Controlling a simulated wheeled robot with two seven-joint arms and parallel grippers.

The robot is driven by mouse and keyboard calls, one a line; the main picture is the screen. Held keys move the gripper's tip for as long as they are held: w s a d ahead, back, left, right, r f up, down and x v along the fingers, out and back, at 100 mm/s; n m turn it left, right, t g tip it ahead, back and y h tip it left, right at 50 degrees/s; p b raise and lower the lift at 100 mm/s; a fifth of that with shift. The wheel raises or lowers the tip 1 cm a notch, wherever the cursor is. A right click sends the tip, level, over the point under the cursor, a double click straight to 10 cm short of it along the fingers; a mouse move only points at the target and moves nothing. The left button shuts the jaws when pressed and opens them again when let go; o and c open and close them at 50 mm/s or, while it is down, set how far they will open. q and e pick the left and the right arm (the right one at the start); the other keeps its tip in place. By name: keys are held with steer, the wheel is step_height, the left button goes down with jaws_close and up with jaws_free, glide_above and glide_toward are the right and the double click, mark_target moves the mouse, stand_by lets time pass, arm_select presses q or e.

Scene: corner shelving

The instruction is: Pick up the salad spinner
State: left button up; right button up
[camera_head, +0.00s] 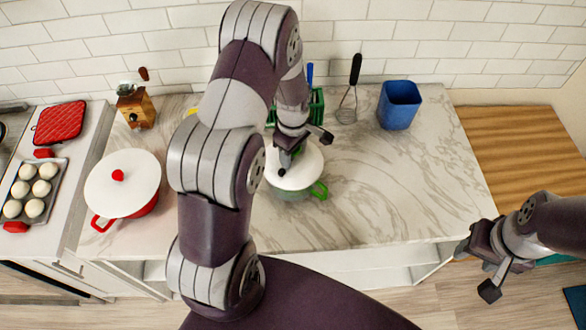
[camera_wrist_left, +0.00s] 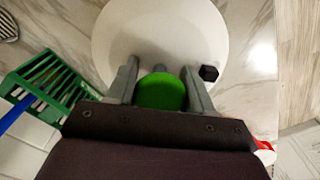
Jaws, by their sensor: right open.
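My right gripper (camera_head: 478,270) is open and empty, off the counter's right front corner.
A red pot with a white lid (camera_head: 123,183) stands left. A green rack (camera_head: 317,105), a whisk (camera_head: 347,102) and a blue container (camera_head: 399,105) stand along the back. A wooden grinder (camera_head: 137,108) is back left. The counter's right part is clear.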

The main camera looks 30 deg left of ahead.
arm_select(q)
steer(key=shift+s, duration=0.1)
jaws_close()
steer(key=shift+a, duration=0.15)
steer(key=shift+r, duration=0.1)
